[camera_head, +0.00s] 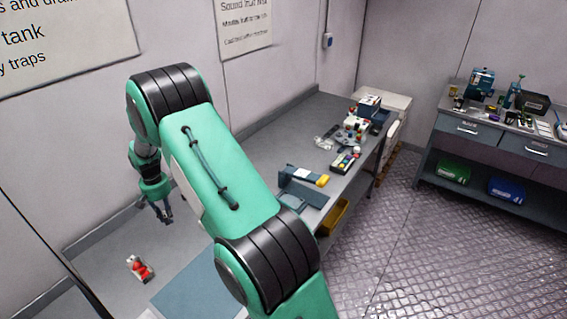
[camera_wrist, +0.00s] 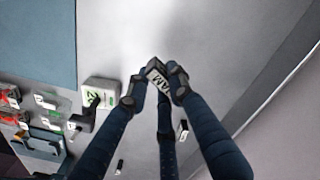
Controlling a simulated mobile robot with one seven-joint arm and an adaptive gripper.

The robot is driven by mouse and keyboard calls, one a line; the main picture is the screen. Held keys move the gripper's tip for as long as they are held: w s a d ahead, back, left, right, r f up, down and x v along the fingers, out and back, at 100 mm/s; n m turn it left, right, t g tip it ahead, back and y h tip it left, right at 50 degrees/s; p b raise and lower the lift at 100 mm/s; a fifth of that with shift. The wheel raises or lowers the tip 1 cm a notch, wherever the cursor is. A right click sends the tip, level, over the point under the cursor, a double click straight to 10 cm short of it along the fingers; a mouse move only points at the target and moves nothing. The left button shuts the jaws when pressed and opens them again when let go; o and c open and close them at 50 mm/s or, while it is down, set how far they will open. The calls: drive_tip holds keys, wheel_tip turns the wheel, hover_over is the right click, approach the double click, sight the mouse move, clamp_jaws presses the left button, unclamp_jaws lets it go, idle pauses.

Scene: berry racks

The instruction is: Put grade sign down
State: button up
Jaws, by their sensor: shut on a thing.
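My gripper (camera_wrist: 158,80) is shut on a small white sign (camera_wrist: 157,77) with dark letters that look like "JAM". The sign sits between the fingertips, with its lettered face toward the wrist camera and its edges partly covered by the fingers. In the head view my gripper (camera_head: 163,214) points down over the left end of the grey worktop (camera_head: 105,245). The sign cannot be made out there. The gap between sign and worktop is hard to judge.
A white block with a green "2" (camera_wrist: 101,92) lies beside the gripper in the wrist view. Small red, white and green items (camera_wrist: 12,97) cluster left of it. A blue-grey mat (camera_head: 190,288) lies on the worktop.

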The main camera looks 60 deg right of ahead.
drive_tip(key=w+d+r+m+p, duration=0.15)
drive_tip(key=d+m, duration=0.25)
drive_tip(key=d, duration=1)
drive_tip(key=m+p, duration=0.8)
drive_tip(key=m, duration=0.5)
hover_over(273, 176)
drive_tip(key=shift+s+r, duration=0.2)
drive_tip(key=shift+r, duration=0.2)
drive_tip(key=shift+f, duration=2.9)
drive_tip(key=shift+f, duration=0.1)
drive_tip(key=shift+f, duration=2)
drive_tip(key=shift+f, duration=0.15)
